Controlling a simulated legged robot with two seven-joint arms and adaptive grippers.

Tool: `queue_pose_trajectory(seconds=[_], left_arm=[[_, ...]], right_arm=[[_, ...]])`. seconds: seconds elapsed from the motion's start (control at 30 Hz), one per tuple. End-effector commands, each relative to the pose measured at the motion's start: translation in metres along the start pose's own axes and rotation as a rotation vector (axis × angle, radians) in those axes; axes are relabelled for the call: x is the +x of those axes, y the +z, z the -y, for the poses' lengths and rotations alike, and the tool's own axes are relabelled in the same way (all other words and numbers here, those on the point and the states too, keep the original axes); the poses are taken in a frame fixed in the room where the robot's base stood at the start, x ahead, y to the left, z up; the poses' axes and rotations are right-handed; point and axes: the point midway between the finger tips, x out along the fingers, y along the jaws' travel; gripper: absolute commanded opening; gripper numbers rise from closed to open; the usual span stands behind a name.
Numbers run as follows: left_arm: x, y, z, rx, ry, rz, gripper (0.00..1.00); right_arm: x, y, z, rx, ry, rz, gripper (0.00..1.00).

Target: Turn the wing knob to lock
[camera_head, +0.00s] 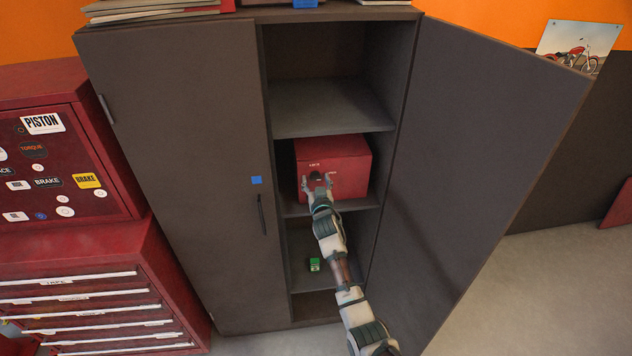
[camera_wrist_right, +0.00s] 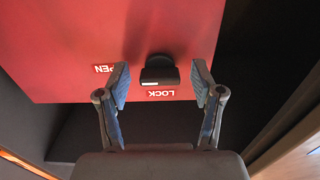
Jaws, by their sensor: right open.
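A red box (camera_head: 345,160) sits on a middle shelf of the open cabinet. In the right wrist view the red box (camera_wrist_right: 60,50) carries a black wing knob (camera_wrist_right: 160,72) on its face. White labels reading OPEN (camera_wrist_right: 104,69) and LOCK (camera_wrist_right: 161,93) are beside the knob, and both read upside down there. My right gripper (camera_head: 317,184) reaches to the front of the box. In the right wrist view my right gripper (camera_wrist_right: 160,82) is open, with one finger on each side of the knob and gaps between. My left gripper is out of view.
The cabinet's right door (camera_head: 480,130) stands open; its left door (camera_head: 180,150) is shut. A shelf edge (camera_head: 335,132) runs above the box. A small green object (camera_head: 315,264) lies on a lower shelf. A red tool chest (camera_head: 80,260) stands at the left.

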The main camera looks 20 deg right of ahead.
Motion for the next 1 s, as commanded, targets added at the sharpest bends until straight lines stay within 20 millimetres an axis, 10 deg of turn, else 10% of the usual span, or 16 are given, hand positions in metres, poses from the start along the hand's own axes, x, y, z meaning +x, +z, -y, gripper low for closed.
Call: queue_pose_trajectory(seconds=[0.17,0.43,1.0], left_arm=[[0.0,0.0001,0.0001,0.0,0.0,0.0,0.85],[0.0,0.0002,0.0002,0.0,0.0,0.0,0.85],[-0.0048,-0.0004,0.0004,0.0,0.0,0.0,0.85]], right_arm=[[0.0,-0.0001,-0.0002,0.0,0.0,0.0,0.67],[-0.0001,0.0,-0.0001,0.0,0.0,0.0,0.07],[-0.0002,-0.0006,-0.0003,-0.177,0.0,0.0,0.07]])
